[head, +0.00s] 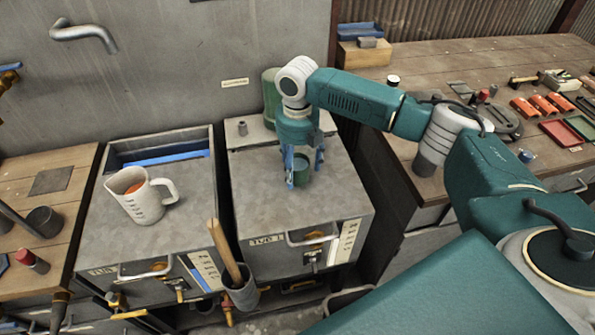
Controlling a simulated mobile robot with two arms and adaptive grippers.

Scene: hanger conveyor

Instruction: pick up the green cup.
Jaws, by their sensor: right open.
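The green cup (302,174) stands upright on the grey metal top of the right-hand cabinet (265,205). My right gripper (304,182) points down from above with its blue fingers open. The fingers show around the cup, one at its left side and one near its right side. I cannot tell whether they touch it. My right arm comes in from the right above the cabinet. My left gripper does not show.
A white measuring jug (142,196) stands on the left cabinet. A larger green cylinder (270,98) stands behind the gripper. A wooden handle (225,252) rises from a grey holder in front. The right workbench (450,62) holds several tools and trays. The metal top left of the cup is clear.

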